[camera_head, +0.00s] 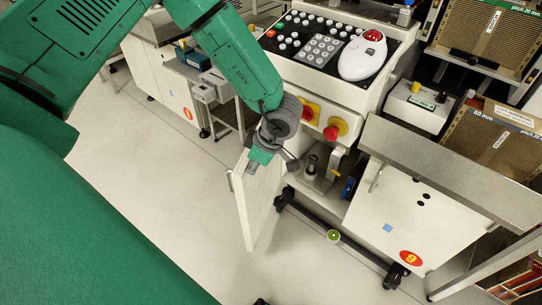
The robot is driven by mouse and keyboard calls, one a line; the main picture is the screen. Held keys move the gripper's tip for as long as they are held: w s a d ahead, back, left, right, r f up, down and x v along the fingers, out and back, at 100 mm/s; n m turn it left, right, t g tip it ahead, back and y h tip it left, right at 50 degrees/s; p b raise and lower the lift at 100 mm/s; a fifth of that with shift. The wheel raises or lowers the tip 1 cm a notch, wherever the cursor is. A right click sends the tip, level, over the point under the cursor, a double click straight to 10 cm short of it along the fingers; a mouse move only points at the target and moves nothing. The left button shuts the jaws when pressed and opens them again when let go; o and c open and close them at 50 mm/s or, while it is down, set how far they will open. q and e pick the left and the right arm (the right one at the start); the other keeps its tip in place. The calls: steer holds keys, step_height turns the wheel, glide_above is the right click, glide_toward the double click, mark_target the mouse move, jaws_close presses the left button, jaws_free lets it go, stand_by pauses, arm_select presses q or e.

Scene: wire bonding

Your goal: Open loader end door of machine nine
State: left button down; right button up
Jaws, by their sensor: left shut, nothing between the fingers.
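Machine nine is the white cabinet with a red oval "9" label (410,258) on its front. A white door panel (256,205) stands swung out from the left end of the cabinet, with a small handle (230,181) on its left edge. The cabinet interior (325,180) shows to the right of the door. My left gripper (260,162) is shut and empty at the door's top edge and covers part of it. I cannot tell whether it touches the door. My right gripper is not in view.
Above the opening is a control panel (318,46) with buttons and a white mouse-like device (363,56). A steel shelf (450,170) juts out at right. The floor (150,170) left of the door is clear.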

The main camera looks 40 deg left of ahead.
arm_select(q)
steer(key=s+a+m+t+p, duration=0.2)
steer(key=a+m+p, duration=0.3)
steer(key=a, duration=1.2)
steer(key=shift+s+a+m+p, duration=0.25)
steer(key=shift+s+p, duration=0.35)
steer(key=shift+p, duration=0.3)
